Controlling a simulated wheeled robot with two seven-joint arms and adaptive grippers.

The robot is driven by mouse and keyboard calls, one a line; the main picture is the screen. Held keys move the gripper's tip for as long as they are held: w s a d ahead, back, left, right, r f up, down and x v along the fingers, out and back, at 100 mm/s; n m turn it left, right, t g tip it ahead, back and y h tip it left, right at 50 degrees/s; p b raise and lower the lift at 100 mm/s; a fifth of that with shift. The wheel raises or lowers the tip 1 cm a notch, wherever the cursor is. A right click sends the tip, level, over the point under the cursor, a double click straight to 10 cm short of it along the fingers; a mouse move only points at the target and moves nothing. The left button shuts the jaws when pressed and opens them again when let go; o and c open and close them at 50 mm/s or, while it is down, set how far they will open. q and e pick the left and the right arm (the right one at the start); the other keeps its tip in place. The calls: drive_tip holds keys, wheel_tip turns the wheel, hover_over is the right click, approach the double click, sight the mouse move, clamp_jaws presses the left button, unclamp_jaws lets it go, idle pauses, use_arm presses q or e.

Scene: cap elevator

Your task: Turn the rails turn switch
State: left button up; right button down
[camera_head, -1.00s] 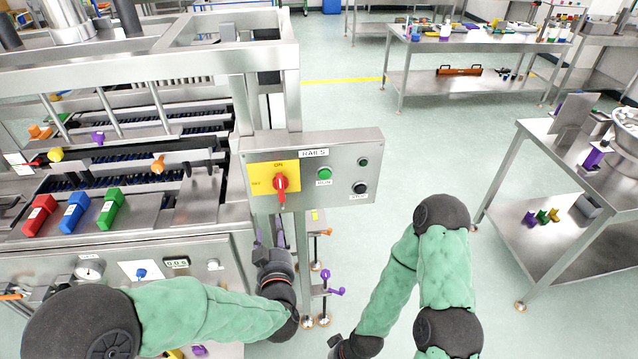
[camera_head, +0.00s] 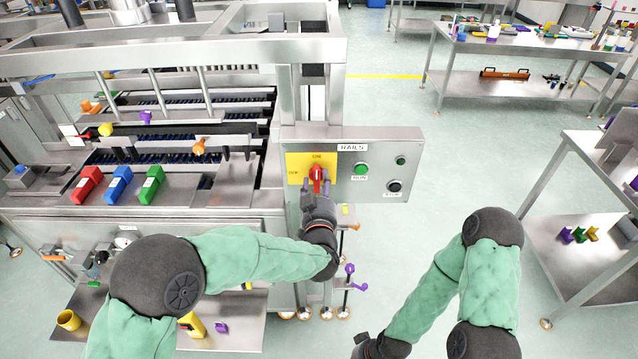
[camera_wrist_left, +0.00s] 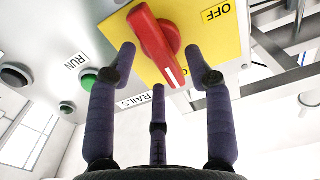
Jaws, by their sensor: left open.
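The rails turn switch (camera_head: 317,174) is a red knob on a yellow plate (camera_head: 297,160), on the left part of a grey panel labelled RAILS. In the left wrist view the red knob (camera_wrist_left: 155,45) shows large, with a white mark on its end. My left gripper (camera_head: 317,187) is just below and in front of the knob. Its dark purple fingers (camera_wrist_left: 163,68) are open, spread to either side of the knob's lower end and not closed on it. I cannot tell whether any finger touches it. My right gripper (camera_head: 370,347) is low at the bottom edge, its fingers out of clear view.
A green RUN button (camera_head: 361,169) and a black button (camera_head: 394,186) sit right of the switch on the panel. Red, blue and green blocks (camera_head: 120,186) lie on the machine at left. The floor right of the panel is clear.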

use_arm(q)
drive_tip(key=shift+w, duration=0.4)
drive_tip(key=shift+c, duration=0.3)
clamp_jaws()
drive_tip(key=shift+a+n+b, duration=0.1)
drive_tip(key=shift+n+b, duration=0.7)
drive_tip(key=shift+b, duration=0.25)
drive_tip(key=shift+a+f+n+b, duration=0.1)
drive_tip(key=shift+a+n+b, duration=0.15)
drive_tip(key=shift+n+b, duration=2.6)
drive_tip(key=shift+a+f+n+b, duration=0.1)
drive_tip(key=shift+a+n+b, duration=0.1)
drive_tip(key=shift+n+b, duration=2.6)
drive_tip(key=shift+a+f+n+b, duration=0.1)
drive_tip(key=shift+a+n+b, duration=0.15)
drive_tip(key=shift+n+b, duration=2.6)
drive_tip(key=shift+b, duration=0.3)
